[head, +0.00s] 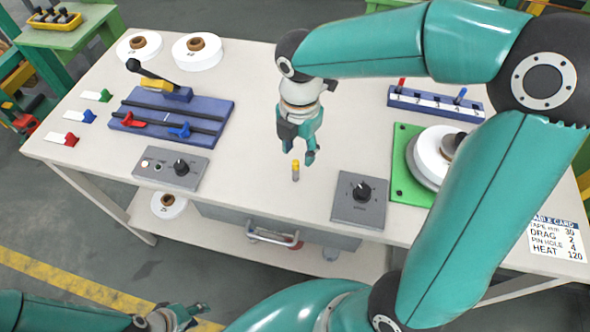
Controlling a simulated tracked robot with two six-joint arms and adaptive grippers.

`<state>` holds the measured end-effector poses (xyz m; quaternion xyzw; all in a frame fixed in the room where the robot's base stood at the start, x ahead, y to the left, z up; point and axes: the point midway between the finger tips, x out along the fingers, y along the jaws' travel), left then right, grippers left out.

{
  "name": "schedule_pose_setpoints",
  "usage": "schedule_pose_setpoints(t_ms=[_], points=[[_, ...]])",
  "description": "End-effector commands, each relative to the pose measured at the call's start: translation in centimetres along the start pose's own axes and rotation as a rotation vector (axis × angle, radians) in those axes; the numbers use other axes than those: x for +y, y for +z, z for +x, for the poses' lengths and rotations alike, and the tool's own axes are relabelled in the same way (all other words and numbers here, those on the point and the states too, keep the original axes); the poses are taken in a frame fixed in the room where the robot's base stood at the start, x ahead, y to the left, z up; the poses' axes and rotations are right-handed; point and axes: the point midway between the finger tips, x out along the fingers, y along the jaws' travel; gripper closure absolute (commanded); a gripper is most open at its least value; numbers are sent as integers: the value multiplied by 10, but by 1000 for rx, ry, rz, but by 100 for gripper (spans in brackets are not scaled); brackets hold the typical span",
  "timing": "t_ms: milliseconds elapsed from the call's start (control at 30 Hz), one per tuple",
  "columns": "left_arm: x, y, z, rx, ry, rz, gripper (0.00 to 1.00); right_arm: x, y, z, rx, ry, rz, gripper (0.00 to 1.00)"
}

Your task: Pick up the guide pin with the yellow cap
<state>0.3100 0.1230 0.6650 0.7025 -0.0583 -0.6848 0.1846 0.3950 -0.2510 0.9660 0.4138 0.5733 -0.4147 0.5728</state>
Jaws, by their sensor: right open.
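The guide pin with the yellow cap (295,171) is on the light tabletop in the head view, near the middle, with its yellow end toward the back. I cannot tell for sure whether it stands or lies. My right gripper (298,154) points down just above and behind the pin. Its fingers are apart with nothing between them, and it does not appear to hold the pin. My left gripper (188,314) is low at the bottom left, in front of the table and far from the pin; its fingers are too small to read.
A blue numbered block (432,102) holds a red and a blue pin at the back right. A grey knob box (359,201) stands right of the pin, another knob box (169,169) to the left. A blue slide fixture (205,113) is behind that. A green plate (401,166) carries a white reel.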

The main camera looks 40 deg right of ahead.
Motion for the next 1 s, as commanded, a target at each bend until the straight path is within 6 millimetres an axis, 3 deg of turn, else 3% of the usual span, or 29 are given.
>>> schedule_pose_setpoints(t_ms=[233, 500, 800, 833, 1000], points=[[0, 0, -1, 0, 0, 0, 60, 1, -3, 16, 2, -3, -1, 55], [1, 0, -2, 0, 0, 0, 60, 3, -8, 52, 1, -3, -1, 55], [1, 0, -2, 0, 0, 0, 60, 4, -8, 58, 1, 2, -1, 55], [1, 0, -2, 0, 0, 0, 60, 4, -8, 58, 1, 2, -1, 57], [1, 0, -2, 0, 0, 0, 60, 4, -8, 57, 1, 2, -1, 85]])
